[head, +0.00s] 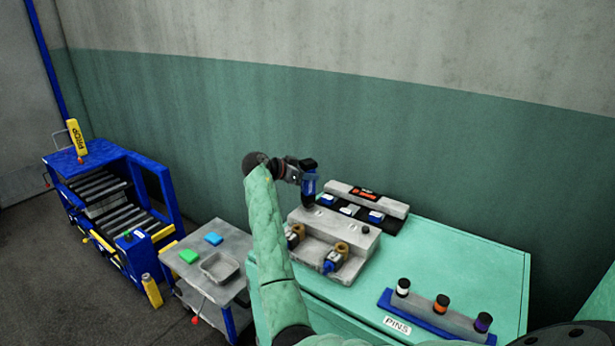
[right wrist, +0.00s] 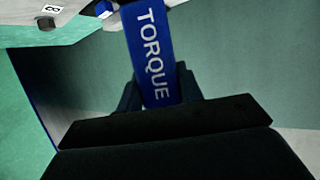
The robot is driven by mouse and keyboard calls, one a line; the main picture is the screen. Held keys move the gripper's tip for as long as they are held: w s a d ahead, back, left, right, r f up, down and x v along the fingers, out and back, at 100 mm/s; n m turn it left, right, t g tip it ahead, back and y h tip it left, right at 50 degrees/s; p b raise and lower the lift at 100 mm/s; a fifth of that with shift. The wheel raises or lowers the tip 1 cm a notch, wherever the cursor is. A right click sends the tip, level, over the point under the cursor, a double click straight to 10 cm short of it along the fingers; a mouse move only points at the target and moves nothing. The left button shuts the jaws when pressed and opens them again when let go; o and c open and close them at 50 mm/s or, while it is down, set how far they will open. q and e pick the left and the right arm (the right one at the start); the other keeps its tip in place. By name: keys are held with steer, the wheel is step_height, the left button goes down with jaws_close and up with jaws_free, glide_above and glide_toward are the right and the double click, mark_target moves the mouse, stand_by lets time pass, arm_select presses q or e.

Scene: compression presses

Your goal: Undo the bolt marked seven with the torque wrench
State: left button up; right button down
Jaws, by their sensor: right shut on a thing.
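My right gripper (head: 307,172) is above the green bench and shut on the blue torque wrench (head: 309,188). In the right wrist view the blue wrench body (right wrist: 152,55), lettered TORQUE, sits between the dark fingers (right wrist: 160,92). The wrench hangs roughly upright over the back left of a grey stepped block (head: 325,227). A dark bolt head (head: 365,230) shows on the block's top at right. The right wrist view shows a label "8" (right wrist: 52,9) beside a dark bolt head (right wrist: 46,23). I cannot make out a seven. My left gripper is out of view.
Behind the block is a dark rack (head: 365,213) with blue-marked places. A blue-and-grey pin holder (head: 440,318) stands at the bench front. At left are a grey cart (head: 225,245) with a metal tray (head: 220,266) and a blue roller stand (head: 128,170).

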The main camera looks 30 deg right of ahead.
mark_target(313, 160)
steer(key=shift+r+p, duration=0.45)
steer(key=shift+r, duration=2.25)
